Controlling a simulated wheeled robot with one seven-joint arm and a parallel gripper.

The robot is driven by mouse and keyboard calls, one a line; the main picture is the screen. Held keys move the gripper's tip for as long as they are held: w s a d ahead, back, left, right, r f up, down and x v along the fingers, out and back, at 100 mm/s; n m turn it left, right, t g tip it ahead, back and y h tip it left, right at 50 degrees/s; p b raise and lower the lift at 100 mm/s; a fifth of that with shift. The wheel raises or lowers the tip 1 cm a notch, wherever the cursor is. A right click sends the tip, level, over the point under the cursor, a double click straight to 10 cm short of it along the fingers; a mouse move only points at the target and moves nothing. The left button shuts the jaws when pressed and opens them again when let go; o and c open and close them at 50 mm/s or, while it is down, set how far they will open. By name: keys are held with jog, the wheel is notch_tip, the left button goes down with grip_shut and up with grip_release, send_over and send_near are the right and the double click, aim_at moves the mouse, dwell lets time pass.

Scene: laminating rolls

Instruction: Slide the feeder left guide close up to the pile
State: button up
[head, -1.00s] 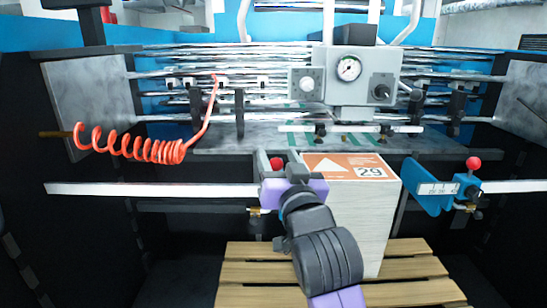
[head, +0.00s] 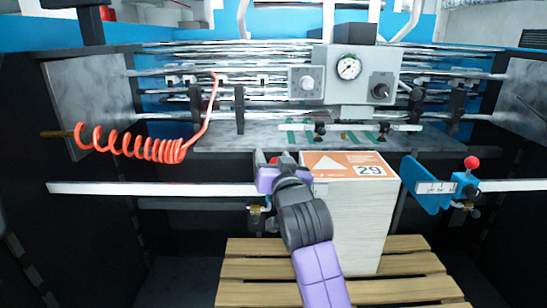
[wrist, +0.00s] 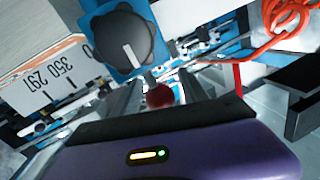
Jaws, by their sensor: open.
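The pile (head: 358,225) is a tall paper stack with an orange top sheet marked 29, on a wooden pallet. The left guide sits on the white rail close to the pile's left side, mostly hidden behind my gripper (head: 275,172) in the head view; any gap to the pile cannot be judged. In the wrist view the guide shows a blue body, a black knob (wrist: 122,40), a scale plate (wrist: 45,80) and a red ball (wrist: 158,95). My gripper is open, with the red ball just ahead of it between the fingers; contact is unclear.
The right guide (head: 432,187), blue with a red ball, stands apart from the pile's right side. The white rail (head: 150,188) runs clear to the left. A coiled orange hose (head: 150,148) hangs at left. The pallet (head: 250,287) lies below.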

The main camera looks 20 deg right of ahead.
grip_shut()
dwell(1.4)
